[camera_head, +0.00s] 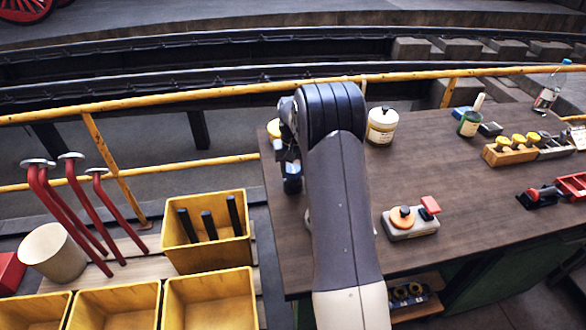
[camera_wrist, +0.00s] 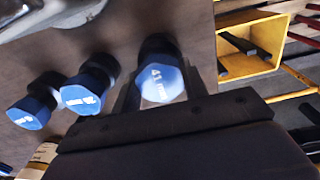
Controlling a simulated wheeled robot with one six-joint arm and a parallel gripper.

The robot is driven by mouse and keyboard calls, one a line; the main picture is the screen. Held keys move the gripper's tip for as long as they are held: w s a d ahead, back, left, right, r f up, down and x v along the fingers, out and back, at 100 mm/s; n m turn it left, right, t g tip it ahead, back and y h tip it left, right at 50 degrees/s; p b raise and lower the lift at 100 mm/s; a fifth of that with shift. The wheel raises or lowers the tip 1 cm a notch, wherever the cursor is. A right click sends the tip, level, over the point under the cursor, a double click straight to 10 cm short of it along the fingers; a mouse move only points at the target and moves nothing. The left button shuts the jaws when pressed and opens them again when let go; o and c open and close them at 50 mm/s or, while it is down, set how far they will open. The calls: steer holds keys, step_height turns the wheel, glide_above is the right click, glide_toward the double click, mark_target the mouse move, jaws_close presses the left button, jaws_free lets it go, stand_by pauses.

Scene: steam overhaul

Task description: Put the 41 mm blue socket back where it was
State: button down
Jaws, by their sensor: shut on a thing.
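The 41 mm blue socket (camera_wrist: 160,83), a dark body with a blue face lettered 41, is between the two fingers of my gripper (camera_wrist: 163,92) in the wrist view. My gripper is shut on it. Two more blue-faced sockets, a middle one (camera_wrist: 82,96) and a far-left one (camera_wrist: 30,112), stand beside it in a row. I cannot tell whether the held socket touches the surface below. In the head view, a dark socket with some blue (camera_head: 292,183) shows at the left of my arm; which one is unclear. My arm hides most of that area.
A yellow bin with black handles (camera_head: 205,252) and a yellow railing (camera_head: 200,98) lie left.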

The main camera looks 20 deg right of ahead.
steer(key=shift+f, duration=0.15)
steer(key=c, duration=0.8)
jaws_free()
step_height(320, 180, up, 12)
steer(key=shift+r+b, duration=0.2)
steer(key=shift+b, duration=0.5)
